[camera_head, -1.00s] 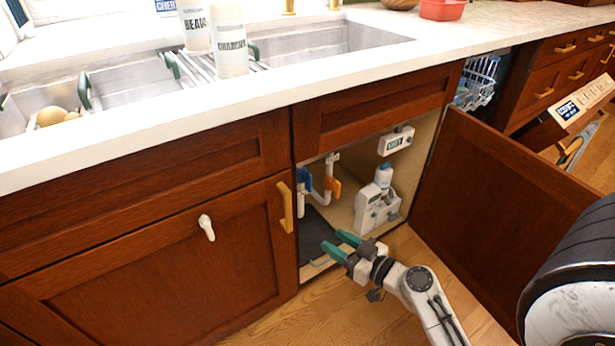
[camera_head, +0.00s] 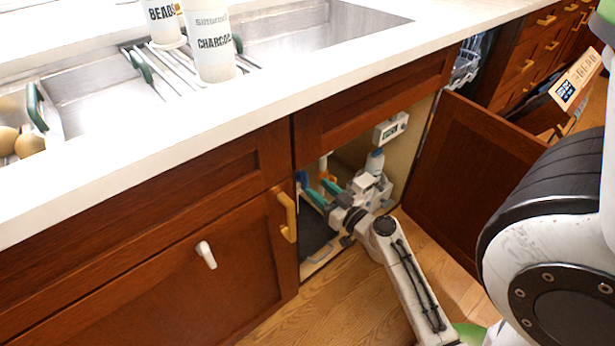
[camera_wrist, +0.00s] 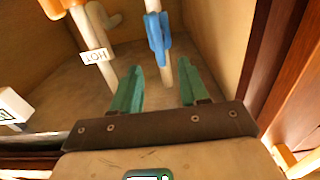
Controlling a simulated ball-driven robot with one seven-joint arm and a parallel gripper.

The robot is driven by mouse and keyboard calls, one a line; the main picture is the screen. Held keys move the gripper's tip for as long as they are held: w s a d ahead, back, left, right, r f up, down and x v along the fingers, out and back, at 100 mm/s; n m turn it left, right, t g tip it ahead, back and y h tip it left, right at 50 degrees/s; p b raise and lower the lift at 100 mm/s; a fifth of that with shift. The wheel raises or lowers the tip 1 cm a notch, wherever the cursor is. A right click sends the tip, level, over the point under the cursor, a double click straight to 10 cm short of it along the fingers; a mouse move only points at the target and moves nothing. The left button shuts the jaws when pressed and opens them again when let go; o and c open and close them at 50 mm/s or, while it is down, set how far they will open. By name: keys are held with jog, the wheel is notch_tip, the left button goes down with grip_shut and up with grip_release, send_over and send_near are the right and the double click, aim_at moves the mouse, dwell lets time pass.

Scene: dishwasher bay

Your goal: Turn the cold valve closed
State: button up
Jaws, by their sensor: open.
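The blue valve handle (camera_wrist: 157,40) sits on a white pipe in the wrist view. It is the cold valve by its colour; no cold label shows. It also shows small in the head view (camera_head: 302,178), inside the open cabinet under the sink. My gripper (camera_wrist: 158,78) is open, with its green fingers spread and nothing between them. The blue handle lies ahead of the fingertips, roughly in line with the gap. In the head view my gripper (camera_head: 323,192) reaches into the cabinet. An orange valve handle (camera_wrist: 60,6) is at upper left, above a pipe with a HOT tag (camera_wrist: 95,56).
A white dispenser unit (camera_head: 378,185) stands right of my gripper in the cabinet. A small display box (camera_head: 391,129) hangs above it. The open cabinet door (camera_head: 465,175) is at right. A closed door with a yellow handle (camera_head: 286,214) is at left. Floor in front is clear.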

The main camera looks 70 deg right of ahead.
aim_at(308, 179)
jog(key=shift+p+x, duration=0.3)
jog(key=shift+x, duration=2.3)
jog(key=shift+c, duration=0.2)
grip_shut()
